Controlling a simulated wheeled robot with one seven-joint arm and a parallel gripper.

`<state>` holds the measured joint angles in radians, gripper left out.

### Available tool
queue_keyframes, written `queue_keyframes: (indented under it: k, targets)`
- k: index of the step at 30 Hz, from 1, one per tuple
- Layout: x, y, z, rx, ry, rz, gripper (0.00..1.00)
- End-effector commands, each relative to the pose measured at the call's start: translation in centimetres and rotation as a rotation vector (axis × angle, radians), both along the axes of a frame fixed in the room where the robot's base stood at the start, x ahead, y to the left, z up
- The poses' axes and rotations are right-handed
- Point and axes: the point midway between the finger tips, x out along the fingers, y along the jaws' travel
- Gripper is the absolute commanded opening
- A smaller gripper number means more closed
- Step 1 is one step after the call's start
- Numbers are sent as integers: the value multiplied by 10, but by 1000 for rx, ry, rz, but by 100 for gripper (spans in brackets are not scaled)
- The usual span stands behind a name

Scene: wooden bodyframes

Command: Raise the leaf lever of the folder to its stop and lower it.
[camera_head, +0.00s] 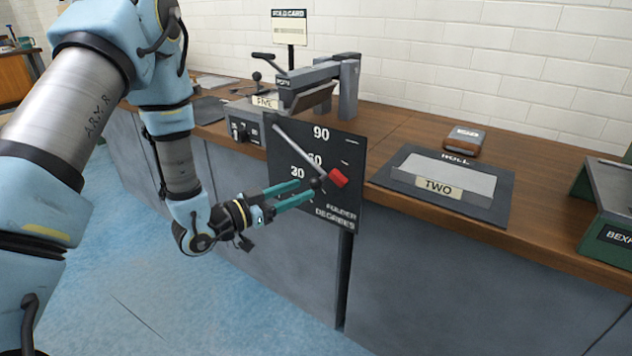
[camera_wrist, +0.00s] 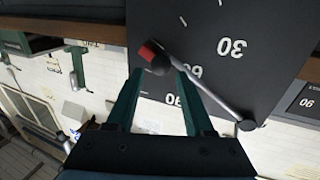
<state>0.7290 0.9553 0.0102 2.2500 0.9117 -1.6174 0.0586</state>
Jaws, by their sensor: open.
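The leaf lever (camera_head: 305,155) is a thin grey rod in front of a black degree plate (camera_head: 284,146) marked 90, 60 and 30. The rod (camera_wrist: 205,88) runs from the knob to a round pivot (camera_wrist: 248,125).
The wooden bench (camera_head: 400,118) holds a grey machine (camera_head: 348,88) behind the plate. A dark tray (camera_head: 487,207) labelled TWO and a small box (camera_head: 465,139) stand to the right. A green machine (camera_head: 607,237) is at the far right. The blue floor (camera_head: 150,300) in front is clear.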

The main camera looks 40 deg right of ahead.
Motion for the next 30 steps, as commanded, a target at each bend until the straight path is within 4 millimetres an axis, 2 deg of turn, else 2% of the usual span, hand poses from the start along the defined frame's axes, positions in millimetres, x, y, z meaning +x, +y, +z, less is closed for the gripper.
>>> queue_keyframes:
  k: [3,9,14,21,23,30]
  targets:
    - [-2,-23,2,0,-1,-2,53]
    - [-3,-47,1,1,0,-1,53]
    - [-3,-55,0,0,0,1,53]
    - [-3,-56,0,1,0,2,53]
    - [-3,-56,0,1,0,2,48]
    - [-3,-56,0,1,0,2,21]
